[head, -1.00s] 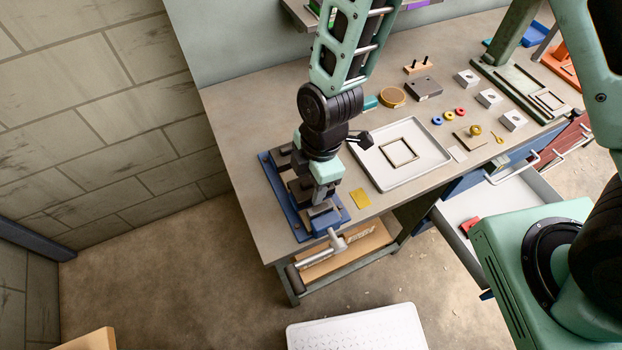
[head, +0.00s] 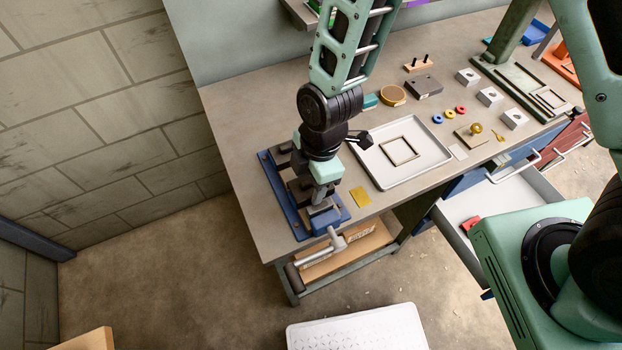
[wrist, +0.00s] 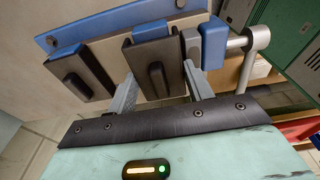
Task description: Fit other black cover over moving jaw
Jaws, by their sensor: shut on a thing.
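The blue-based vise (head: 279,200) sits at the table's left front corner; its blue base also shows in the wrist view (wrist: 120,24). My gripper (wrist: 160,90) points down over the vise and is shut on a black cover (wrist: 156,66) with a raised black grip, one grey finger on each side. The held cover is at the moving-jaw side, beside the blue screw block (wrist: 213,44). Whether it is fully seated on the jaw cannot be told. Another cover-like piece with a black grip (wrist: 78,86) is to its left on the vise. In the head view my gripper (head: 320,196) hides part of the vise.
The vise's grey handle (wrist: 253,62) sticks out past the table edge. A yellow plate (head: 360,197) lies close to the vise. A white tray (head: 428,172) with a square frame is to the right. An open drawer (head: 480,205) extends at the front.

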